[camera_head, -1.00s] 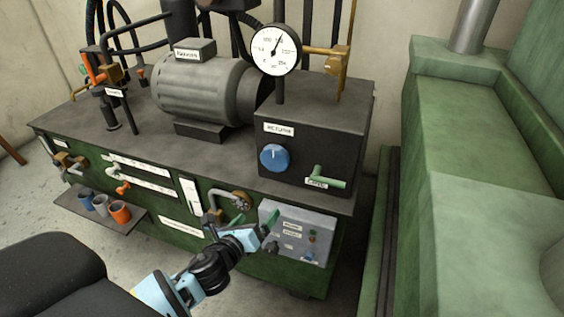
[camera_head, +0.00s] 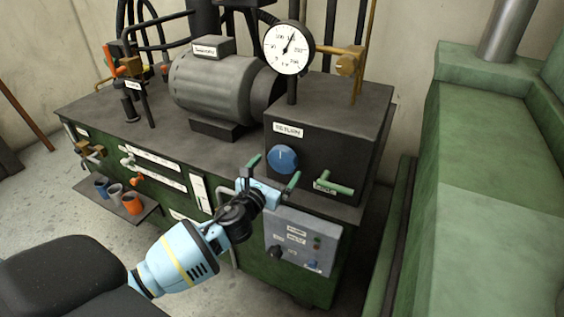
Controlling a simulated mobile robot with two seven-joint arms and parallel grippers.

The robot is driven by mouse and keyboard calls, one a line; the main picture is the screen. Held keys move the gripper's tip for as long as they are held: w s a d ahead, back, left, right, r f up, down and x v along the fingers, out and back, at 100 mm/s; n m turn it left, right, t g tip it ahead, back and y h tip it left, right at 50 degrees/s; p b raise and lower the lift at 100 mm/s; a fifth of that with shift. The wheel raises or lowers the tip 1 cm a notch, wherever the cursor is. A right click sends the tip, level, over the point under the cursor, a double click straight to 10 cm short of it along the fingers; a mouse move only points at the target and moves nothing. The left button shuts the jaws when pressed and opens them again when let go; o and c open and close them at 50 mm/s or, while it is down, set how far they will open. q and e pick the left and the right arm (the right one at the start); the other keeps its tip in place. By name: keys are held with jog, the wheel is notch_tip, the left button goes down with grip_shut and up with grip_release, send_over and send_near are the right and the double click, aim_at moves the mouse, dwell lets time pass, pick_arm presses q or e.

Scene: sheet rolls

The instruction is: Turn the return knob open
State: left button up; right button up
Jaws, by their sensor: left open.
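The return knob (camera_head: 283,159) is a round blue knob with a white mark at its top. It sits on the front face of a dark block (camera_head: 325,135), under a white label (camera_head: 288,130) reading RETURN. My left gripper (camera_head: 274,171) has a light blue body and green fingers. It is open, with its fingers spread to the lower left and lower right of the knob. Nothing is between the fingers, and I cannot tell whether they touch the knob. My right gripper is not in view.
A green lever (camera_head: 335,187) sticks out right of the knob. A grey control panel (camera_head: 301,241) is below. A pressure gauge (camera_head: 289,48) stands above the block, and a grey motor (camera_head: 215,88) is to the left. Several cups (camera_head: 115,191) stand on a side shelf.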

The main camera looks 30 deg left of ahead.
aim_at(280, 163)
pick_arm(q)
jog(key=shift+w+a, duration=0.1)
jog(key=shift+w, duration=2)
jog(key=c, duration=1)
